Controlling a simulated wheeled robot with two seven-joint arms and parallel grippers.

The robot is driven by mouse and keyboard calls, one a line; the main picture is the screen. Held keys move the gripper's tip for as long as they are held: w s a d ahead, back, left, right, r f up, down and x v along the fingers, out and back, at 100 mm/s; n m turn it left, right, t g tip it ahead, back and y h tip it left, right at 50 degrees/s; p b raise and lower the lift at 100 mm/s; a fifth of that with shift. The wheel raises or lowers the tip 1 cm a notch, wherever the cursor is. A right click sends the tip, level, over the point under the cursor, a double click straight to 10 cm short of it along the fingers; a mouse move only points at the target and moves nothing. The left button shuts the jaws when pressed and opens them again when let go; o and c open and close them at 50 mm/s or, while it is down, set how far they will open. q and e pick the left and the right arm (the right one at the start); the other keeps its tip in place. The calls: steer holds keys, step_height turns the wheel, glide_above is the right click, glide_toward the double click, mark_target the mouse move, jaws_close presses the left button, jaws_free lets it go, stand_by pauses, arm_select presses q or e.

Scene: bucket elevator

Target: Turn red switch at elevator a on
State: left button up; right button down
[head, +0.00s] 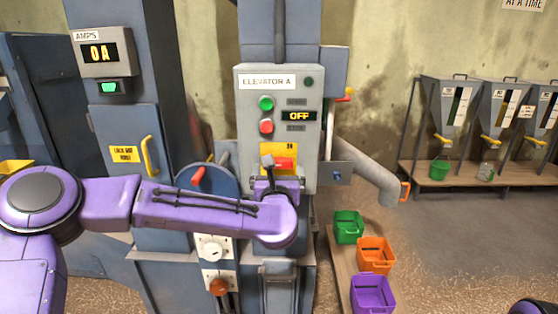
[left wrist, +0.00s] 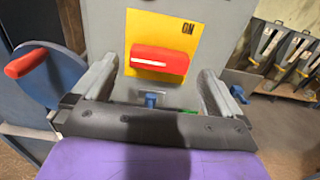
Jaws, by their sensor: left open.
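The grey elevator A panel (head: 307,92) stands ahead in the head view, with its display (head: 299,116) reading OFF. The red switch (head: 285,163) sits on a yellow plate low on the panel, partly hidden by my gripper in the head view. In the left wrist view the red switch (left wrist: 159,61) shows as a horizontal red handle below the word ON on the yellow plate (left wrist: 140,25). My left gripper (left wrist: 160,85) is open, its fingers to either side of and just below the handle, with nothing held. I cannot tell whether it touches. My right gripper does not show.
A green button (head: 266,103) and a red button (head: 266,126) are above the switch. A blue disc with a red handle (head: 198,176) is at left. Green, orange (head: 376,254) and purple bins stand on a board at right. Hoppers (head: 446,104) line the back wall.

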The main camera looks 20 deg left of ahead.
mark_target(278, 165)
arm_select(q)
steer(key=x, duration=0.2)
steer(key=shift+w+a+p, duration=0.15)
steer(key=shift+w+p, duration=0.2)
steer(key=shift+w, duration=0.05)
steer(key=shift+w+a, duration=0.1)
steer(key=shift+w, duration=0.35)
steer(key=c, duration=0.9)
steer(key=shift+c, duration=0.2)
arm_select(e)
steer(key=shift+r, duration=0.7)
